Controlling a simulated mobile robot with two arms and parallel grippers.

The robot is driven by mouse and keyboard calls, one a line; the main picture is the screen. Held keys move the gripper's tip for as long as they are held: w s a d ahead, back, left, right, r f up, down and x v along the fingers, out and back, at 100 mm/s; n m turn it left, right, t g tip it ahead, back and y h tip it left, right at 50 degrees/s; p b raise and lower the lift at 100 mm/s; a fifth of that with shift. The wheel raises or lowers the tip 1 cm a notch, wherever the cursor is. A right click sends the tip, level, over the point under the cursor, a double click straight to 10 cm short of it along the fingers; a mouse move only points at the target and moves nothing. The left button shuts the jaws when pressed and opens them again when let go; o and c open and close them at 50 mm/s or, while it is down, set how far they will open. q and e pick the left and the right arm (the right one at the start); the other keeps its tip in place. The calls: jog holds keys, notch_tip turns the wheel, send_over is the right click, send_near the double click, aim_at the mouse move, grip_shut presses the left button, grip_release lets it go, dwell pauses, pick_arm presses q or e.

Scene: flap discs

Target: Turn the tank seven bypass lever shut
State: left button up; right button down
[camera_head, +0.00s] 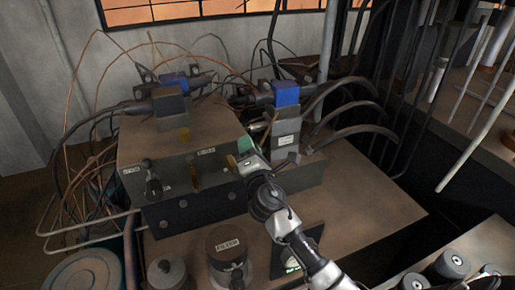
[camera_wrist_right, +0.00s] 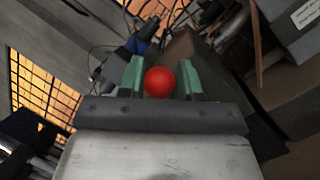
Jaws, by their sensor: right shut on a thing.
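My right gripper (camera_head: 245,150) reaches the right front edge of the brown valve block (camera_head: 165,150), its green fingertips against that corner. In the right wrist view, the gripper (camera_wrist_right: 162,78) is shut on a red ball knob (camera_wrist_right: 159,82), which sits between its two green fingers. The knob's stem is hidden in that view, and the knob is hidden in the head view. I cannot read which label belongs to it. My left gripper is not in view.
A black knob (camera_head: 153,186) and small labels are on the block's front. Blue-topped valves (camera_head: 286,93) with dark hoses stand behind on the right. A dark labelled cap (camera_head: 228,250) is in front, near my right arm. Thin copper wires crowd the left.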

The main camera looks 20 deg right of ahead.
jog(key=a+n+y, duration=0.1)
jog(key=n, duration=0.1)
jog(key=a+r+n, duration=0.1)
jog(key=n, duration=0.1)
jog(key=shift+w+a+t+y+p, duration=0.1)
jog(key=shift+a+t+y+p, duration=0.2)
jog(key=shift+t+y+p, duration=0.1)
jog(key=shift+a+f+n+y, duration=0.1)
jog(key=shift+a+n+y, duration=0.2)
jog(key=shift+a+n, duration=0.6)
jog(key=shift+d+n, duration=0.15)
jog(key=shift+n, duration=0.15)
jog(key=shift+f, duration=0.1)
jog(key=c, duration=1.2)
grip_release()
jog(key=o, duration=0.4)
jog(key=shift+a, duration=0.2)
jog(key=shift+o, duration=0.2)
jog(key=shift+d, duration=0.15)
